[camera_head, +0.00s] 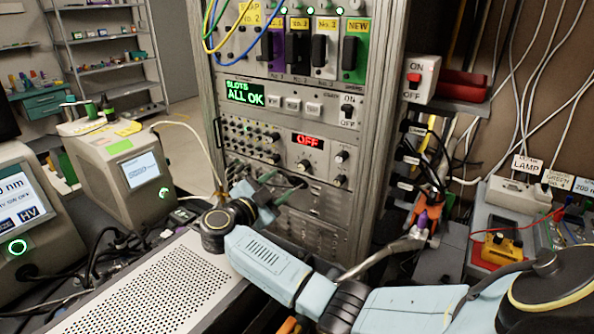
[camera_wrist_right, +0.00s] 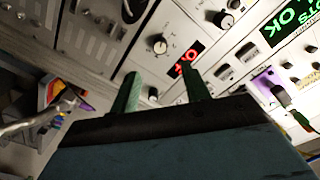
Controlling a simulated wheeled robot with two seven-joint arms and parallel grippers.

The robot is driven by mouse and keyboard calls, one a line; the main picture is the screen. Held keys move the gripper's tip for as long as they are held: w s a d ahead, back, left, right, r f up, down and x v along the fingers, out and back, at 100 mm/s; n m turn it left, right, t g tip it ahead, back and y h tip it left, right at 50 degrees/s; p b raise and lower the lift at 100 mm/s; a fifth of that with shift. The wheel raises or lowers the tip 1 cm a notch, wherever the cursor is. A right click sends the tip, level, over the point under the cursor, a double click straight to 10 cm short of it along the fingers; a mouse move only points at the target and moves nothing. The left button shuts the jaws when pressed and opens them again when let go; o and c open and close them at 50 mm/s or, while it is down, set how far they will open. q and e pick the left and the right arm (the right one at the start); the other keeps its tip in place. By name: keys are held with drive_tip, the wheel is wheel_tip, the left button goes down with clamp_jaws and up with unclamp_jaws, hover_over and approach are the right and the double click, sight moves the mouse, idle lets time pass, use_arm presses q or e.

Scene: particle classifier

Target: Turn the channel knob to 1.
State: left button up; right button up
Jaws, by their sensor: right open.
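A grey panel in the rack holds a red "OFF" display (camera_head: 308,141) and a dark round knob with a white pointer (camera_head: 304,165) below it. I take this to be the channel knob; its markings are too small to read. In the right wrist view the knob (camera_wrist_right: 160,45) lies beyond the fingertips, beside the display (camera_wrist_right: 187,57). My right gripper (camera_head: 278,187) is open, with green fingers, below and left of the knob in the head view. Its fingers (camera_wrist_right: 162,78) are apart with nothing between them. My left gripper is not in view.
Small knobs (camera_head: 341,156) sit right of the display. A green "ALL OK" screen (camera_head: 245,94) and module slots (camera_head: 297,50) are above. A perforated metal box (camera_head: 150,290) lies in front at left. Cables (camera_head: 430,160) hang right of the rack.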

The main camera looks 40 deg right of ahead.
sight(302, 169)
drive_tip(key=x, duration=0.9)
drive_tip(key=shift+w, duration=0.1)
drive_tip(key=c, duration=1)
drive_tip(key=shift+f+m+p, duration=0.1)
drive_tip(key=shift+m+p, duration=0.25)
drive_tip(key=shift+m, duration=0.55)
drive_tip(key=shift+f+m+b, duration=0.15)
drive_tip(key=shift+m+b, duration=0.2)
drive_tip(key=shift+m, duration=0.75)
drive_tip(key=shift+m+b, duration=1.15)
drive_tip(key=shift+m, duration=1.15)
